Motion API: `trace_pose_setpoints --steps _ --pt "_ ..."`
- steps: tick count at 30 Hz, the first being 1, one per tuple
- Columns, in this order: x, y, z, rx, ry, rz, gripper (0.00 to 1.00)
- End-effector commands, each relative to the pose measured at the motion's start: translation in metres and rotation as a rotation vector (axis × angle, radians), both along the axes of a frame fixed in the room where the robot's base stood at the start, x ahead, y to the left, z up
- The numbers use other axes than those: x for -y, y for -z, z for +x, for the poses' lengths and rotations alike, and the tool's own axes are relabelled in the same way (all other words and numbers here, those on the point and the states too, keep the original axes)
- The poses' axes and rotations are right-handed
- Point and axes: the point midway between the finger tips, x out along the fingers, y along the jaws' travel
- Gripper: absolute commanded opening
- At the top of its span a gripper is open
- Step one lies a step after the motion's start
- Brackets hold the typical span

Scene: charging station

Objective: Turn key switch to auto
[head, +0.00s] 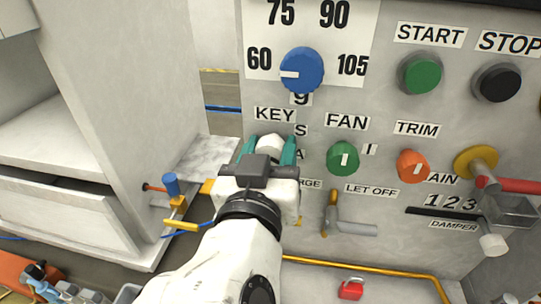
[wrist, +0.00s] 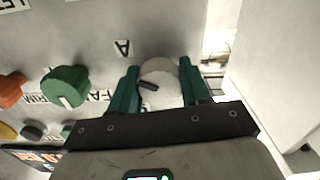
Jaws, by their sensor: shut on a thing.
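The key switch (head: 270,143) is a pale round knob on the grey panel under the KEY label (head: 274,114). My gripper (head: 270,152) is at the knob, with one teal finger on each side of it, shut on it. In the wrist view the pale knob (wrist: 160,68) sits between the teal fingers, with a small dark mark near its lower edge. The letters S (head: 301,131) and A (head: 299,154) are to the right of the knob in the head view. My gripper hides the lower part of the knob, so its exact pointing direction is unclear.
The green FAN knob (head: 343,158) and orange TRIM knob (head: 412,166) are right of my gripper. The blue dial (head: 301,70) is above. A brass-handled lever (head: 333,210) is below right. A blue-knobbed valve (head: 171,186) and a cabinet (head: 105,120) stand left.

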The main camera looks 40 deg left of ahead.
Motion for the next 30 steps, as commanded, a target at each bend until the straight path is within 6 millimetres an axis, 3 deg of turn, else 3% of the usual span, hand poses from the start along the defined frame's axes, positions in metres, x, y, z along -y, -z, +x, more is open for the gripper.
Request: trace_pose_setpoints --steps 20,21,28,30 --pt "-0.0003 -0.0027 -0.0004 -0.032 -0.003 0.063 0.16" --pt "-0.0003 -0.0028 -0.0004 -0.032 -0.003 0.063 0.48" --pt "-0.0001 -0.0018 -0.0002 -0.033 -0.001 0.059 0.70" --pt "-0.0001 -0.0015 -0.0002 -0.033 -0.001 0.059 0.71"
